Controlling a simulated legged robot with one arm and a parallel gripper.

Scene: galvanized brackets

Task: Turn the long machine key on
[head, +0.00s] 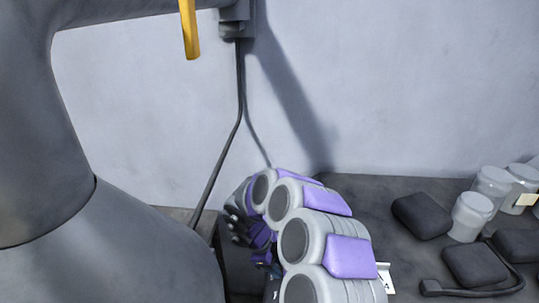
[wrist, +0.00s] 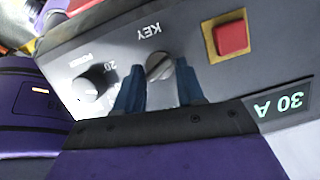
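The machine's dark grey panel (wrist: 125,60) fills much of the wrist view. The key (wrist: 159,66) is a round metal piece with a slanted line across it, beneath the upside-down word KEY. My gripper (wrist: 160,76) has two blue fingers spread apart. Their tips lie left and right of the key in the picture, with visible gaps on both sides. I cannot tell how deep the tips are relative to the key. In the head view my purple-and-white arm hides most of the machine, and the key and fingers cannot be made out.
Beside the key are a white-marked knob (wrist: 95,83) and a red square button (wrist: 231,38) with a yellow surround. A display (wrist: 283,104) reads 30 A. On the dark tabletop at right are black pads (head: 422,215) and pale jars (head: 470,217). A cable (head: 219,155) hangs by the wall.

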